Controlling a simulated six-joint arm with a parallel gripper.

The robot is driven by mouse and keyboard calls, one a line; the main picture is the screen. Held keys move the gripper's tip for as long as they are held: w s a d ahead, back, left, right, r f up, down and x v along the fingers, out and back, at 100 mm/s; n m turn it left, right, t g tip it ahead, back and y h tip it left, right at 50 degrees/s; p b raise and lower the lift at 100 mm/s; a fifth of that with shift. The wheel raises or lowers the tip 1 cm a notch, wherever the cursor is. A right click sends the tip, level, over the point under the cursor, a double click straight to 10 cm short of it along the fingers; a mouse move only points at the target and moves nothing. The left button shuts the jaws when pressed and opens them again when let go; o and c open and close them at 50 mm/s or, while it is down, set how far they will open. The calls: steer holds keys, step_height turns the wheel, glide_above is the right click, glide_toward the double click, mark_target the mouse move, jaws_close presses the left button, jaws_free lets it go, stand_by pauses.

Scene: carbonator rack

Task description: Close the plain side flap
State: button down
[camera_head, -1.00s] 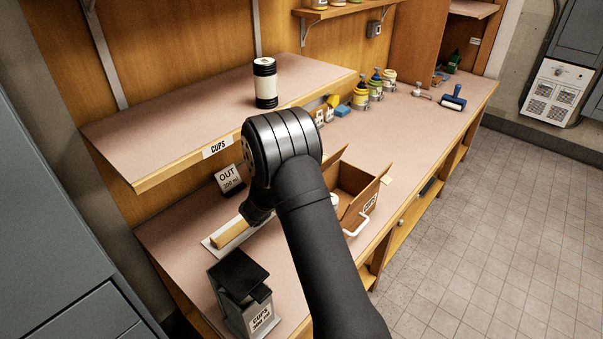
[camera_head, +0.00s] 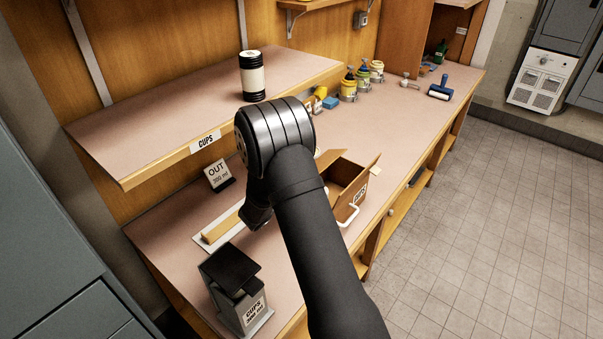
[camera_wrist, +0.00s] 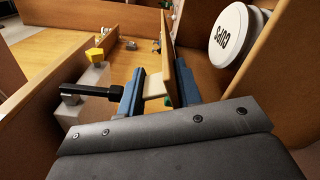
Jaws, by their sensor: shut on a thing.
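In the wrist view, my gripper (camera_wrist: 157,84) has its two blue fingers shut on a small cream tab (camera_wrist: 153,87). The tab appears joined to a thin brown upright flap (camera_wrist: 168,42); I cannot tell if this is the plain side flap. The open cardboard box (camera_head: 340,194) stands on the bench in the head view, with a label on its front and a white handle. One flap stands up at its back left (camera_head: 329,157), another with a pale tab at its right (camera_head: 374,164). My arm hides the gripper in the head view.
A grey CUPS dispenser (camera_head: 236,292), an OUT sign (camera_head: 217,175) and a wooden bar (camera_head: 222,225) are left of my arm. The bench beyond the box has clear room.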

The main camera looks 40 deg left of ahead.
steer(key=shift+d, duration=0.1)
stand_by(0.5)
steer(key=c, duration=1.4)
jaws_free()
steer(key=shift+c, duration=0.2)
steer(key=shift+s, duration=0.1)
steer(key=s, duration=0.7)
steer(key=shift+s, duration=0.15)
steer(key=shift+c, duration=0.2)
